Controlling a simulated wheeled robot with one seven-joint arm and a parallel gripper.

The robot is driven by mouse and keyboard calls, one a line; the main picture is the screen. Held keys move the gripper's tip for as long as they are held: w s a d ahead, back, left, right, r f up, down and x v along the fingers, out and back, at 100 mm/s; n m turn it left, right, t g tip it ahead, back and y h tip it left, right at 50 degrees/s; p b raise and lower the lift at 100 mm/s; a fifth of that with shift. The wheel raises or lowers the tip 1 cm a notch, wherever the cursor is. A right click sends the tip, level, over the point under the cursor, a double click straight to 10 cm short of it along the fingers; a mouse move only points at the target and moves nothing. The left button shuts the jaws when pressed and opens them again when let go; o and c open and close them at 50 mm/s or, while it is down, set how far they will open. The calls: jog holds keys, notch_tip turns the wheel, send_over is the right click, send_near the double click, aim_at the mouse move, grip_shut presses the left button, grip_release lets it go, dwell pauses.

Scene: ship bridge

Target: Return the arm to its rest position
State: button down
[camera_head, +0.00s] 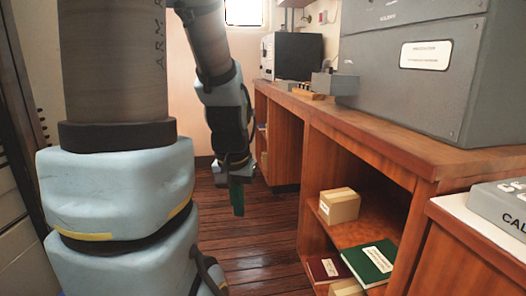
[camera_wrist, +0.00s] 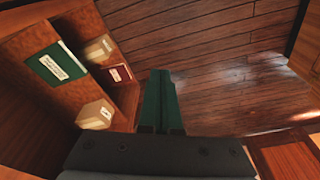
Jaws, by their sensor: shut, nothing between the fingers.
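My gripper (camera_head: 237,196) hangs down at the end of my arm, over the wooden floor, left of the counter in the head view. Its green fingers lie together with nothing between them. In the wrist view my gripper (camera_wrist: 160,85) points over bare floor planks, with the shelf to its left. The fingers touch nothing that I can see. My arm fills the left part of the head view and hides what is behind it.
A wooden counter (camera_head: 390,138) runs along the right, with a large grey cabinet (camera_head: 415,75) on it. Its open shelf holds a cardboard box (camera_head: 339,206), a green book (camera_head: 371,263) and a red book (camera_head: 328,269). The floor (camera_head: 265,245) between my arm and the counter is clear.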

notch_tip(320, 180, up, 15)
jog(key=s+a+n+p, duration=0.1)
jog(key=s+p, duration=0.1)
jog(key=p, duration=1.4)
jog(key=shift+p, duration=0.35)
jog(key=c, duration=1.6)
grip_release()
